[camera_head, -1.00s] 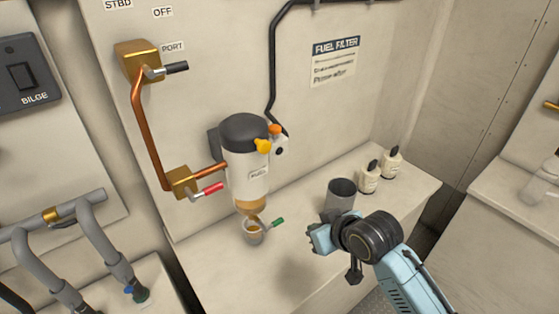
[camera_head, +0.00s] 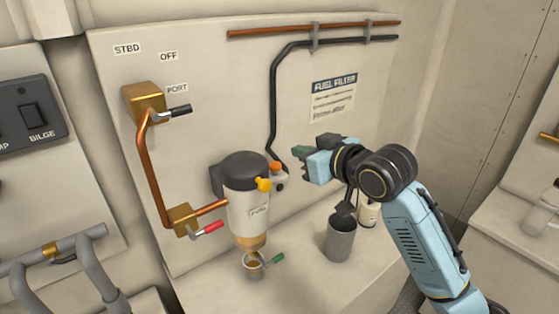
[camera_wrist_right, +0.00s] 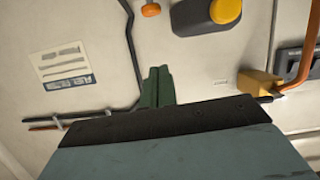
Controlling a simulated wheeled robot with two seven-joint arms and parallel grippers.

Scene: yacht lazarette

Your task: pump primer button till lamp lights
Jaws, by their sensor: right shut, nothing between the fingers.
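An orange knob (camera_head: 275,168) sits just right of the head, above a small pale fitting with a dark round spot (camera_head: 280,187). I cannot tell which knob is the primer button; no lit lamp shows. My right gripper (camera_head: 302,155) is shut and empty, right of the orange knob and apart from it. The wrist view shows its fingers (camera_wrist_right: 157,88), the orange knob (camera_wrist_right: 150,9) and the yellow knob (camera_wrist_right: 226,10).
A red-handled valve (camera_head: 208,229) is left of the filter. A black hose (camera_head: 273,100) runs above.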

